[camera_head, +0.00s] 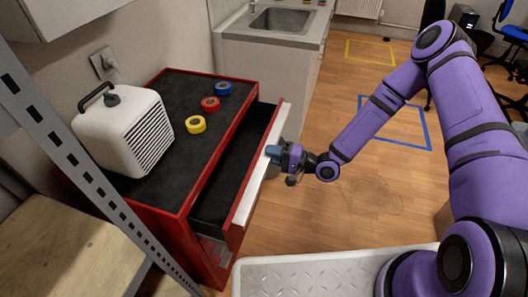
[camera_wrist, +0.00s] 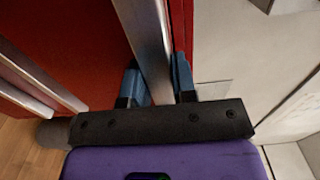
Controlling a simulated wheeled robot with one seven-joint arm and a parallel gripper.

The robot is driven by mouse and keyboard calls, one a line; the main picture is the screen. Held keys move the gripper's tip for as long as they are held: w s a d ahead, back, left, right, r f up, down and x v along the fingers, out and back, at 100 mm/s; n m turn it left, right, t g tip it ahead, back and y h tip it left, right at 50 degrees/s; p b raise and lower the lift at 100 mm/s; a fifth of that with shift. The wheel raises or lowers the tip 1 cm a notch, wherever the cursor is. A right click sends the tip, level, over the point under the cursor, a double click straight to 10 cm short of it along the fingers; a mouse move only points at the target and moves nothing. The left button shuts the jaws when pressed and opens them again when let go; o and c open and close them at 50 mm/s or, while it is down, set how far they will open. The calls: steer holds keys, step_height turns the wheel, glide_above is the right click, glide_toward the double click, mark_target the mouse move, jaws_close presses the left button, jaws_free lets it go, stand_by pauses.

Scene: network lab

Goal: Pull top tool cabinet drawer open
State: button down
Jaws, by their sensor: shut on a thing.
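The red tool cabinet (camera_head: 174,201) stands at the left of the head view with a dark top. Its top drawer (camera_head: 226,177) is pulled well out, and its dark, empty-looking inside shows. A light metal handle strip (camera_head: 257,170) runs along the drawer's front edge. My gripper (camera_head: 272,152) is at this strip, near its far half. In the wrist view my gripper (camera_wrist: 158,82) has its blue fingers on both sides of the metal handle strip (camera_wrist: 148,38), shut on it. The finger contact is partly hidden in the head view.
A white heater (camera_head: 124,130) and yellow, red and blue tape rolls (camera_head: 209,104) sit on the cabinet top. A sink counter (camera_head: 275,45) stands behind. A perforated metal post (camera_head: 85,150) and wooden shelf (camera_head: 60,250) are at the near left. Wooden floor (camera_head: 345,205) lies open to the right.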

steer(key=v, duration=2)
steer(key=shift+s+d+f, duration=0.15)
steer(key=shift+d, duration=0.2)
steer(key=c, duration=1)
jaws_free()
steer(key=shift+a, duration=0.1)
steer(key=v, duration=1)
steer(key=shift+d, duration=0.4)
